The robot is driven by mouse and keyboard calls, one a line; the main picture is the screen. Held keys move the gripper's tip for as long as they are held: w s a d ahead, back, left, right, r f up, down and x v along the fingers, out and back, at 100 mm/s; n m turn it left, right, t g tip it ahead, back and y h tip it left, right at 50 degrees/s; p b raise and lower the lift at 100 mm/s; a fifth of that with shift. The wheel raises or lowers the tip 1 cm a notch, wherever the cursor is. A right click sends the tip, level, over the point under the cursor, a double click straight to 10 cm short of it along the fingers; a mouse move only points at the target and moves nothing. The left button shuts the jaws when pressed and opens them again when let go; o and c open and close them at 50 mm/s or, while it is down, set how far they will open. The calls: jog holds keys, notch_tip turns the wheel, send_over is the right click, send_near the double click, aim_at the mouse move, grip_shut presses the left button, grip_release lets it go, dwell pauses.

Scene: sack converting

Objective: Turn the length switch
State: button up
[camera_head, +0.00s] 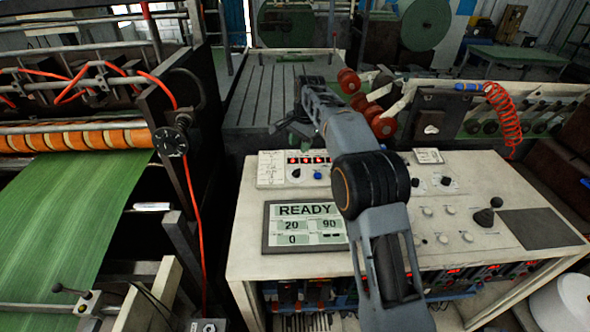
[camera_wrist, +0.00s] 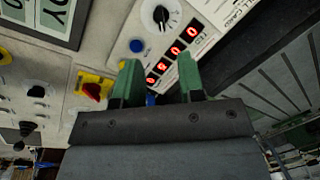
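A white control box (camera_head: 270,170) stands on the console's far left part. It carries red digit displays, a black knob (camera_head: 296,173) and a blue button (camera_head: 317,174). In the wrist view the black knob (camera_wrist: 162,17) has a white pointer and a printed dial; I cannot read which label names the length switch. The blue button (camera_wrist: 137,46) is nearer my fingers. A red knob on a yellow plate (camera_wrist: 91,91) lies left of them. My gripper (camera_wrist: 159,78) is open, its green fingers apart with nothing gripped. In the head view my gripper (camera_head: 294,139) hangs over the box's far edge.
The console top (camera_head: 250,225) holds a screen (camera_head: 304,226) reading READY, 20, 90 and 0, plus several knobs and a joystick (camera_head: 487,214). A machine with green sheet (camera_head: 70,215) stands left. A red coiled hose (camera_head: 507,115) hangs at the right.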

aim_at(295, 171)
jog(key=f, duration=0.4)
jog(key=w+a+f, duration=0.1)
jog(key=f, duration=0.3)
jog(key=f+p, duration=0.1)
jog(key=f, duration=0.3)
jog(key=shift+w+a+f, duration=0.1)
jog(key=shift+w+a, duration=0.05)
jog(key=shift+a, duration=0.1)
grip_shut()
